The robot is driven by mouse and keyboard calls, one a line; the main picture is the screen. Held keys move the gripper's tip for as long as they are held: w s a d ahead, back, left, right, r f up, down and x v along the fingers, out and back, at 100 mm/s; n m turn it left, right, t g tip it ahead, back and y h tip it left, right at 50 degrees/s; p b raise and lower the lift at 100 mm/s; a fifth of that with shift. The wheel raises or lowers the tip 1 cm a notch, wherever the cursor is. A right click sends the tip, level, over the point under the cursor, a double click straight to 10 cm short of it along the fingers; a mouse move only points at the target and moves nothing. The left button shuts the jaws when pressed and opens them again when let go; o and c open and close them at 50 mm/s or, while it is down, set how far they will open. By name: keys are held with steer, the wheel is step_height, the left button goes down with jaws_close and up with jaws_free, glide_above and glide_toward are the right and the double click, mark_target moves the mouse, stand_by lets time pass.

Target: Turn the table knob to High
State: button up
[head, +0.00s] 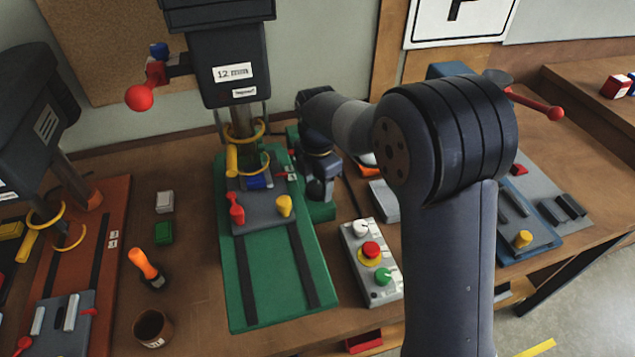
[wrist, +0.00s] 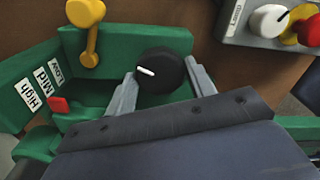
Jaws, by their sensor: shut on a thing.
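A round black knob (wrist: 168,66) with a white pointer line sits on a green machine part in the wrist view. Its line points left and slightly up. My gripper (wrist: 162,80) is shut on the knob, one grey finger on each side. White labels High (wrist: 27,93), Mid (wrist: 42,80) and Low (wrist: 57,68) stand in a row to the left. A red marker (wrist: 59,105) is beside them, roughly level with Mid; its exact reading is unclear. In the head view, my gripper (head: 320,185) is beside the green drill press (head: 275,290), and the knob is hidden.
A grey control box (head: 390,294) with a lamp knob, a red button and a green knob stands right of the press. A yellow-handled lever (wrist: 90,40) is close to the knob.

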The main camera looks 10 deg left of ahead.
steer(key=shift+m, duration=0.3)
steer(key=m, duration=0.6)
steer(key=shift+m, duration=0.3)
steer(key=m, duration=0.6)
steer(key=shift+p, duration=0.35)
steer(key=o, duration=1)
steer(key=shift+c, duration=0.2)
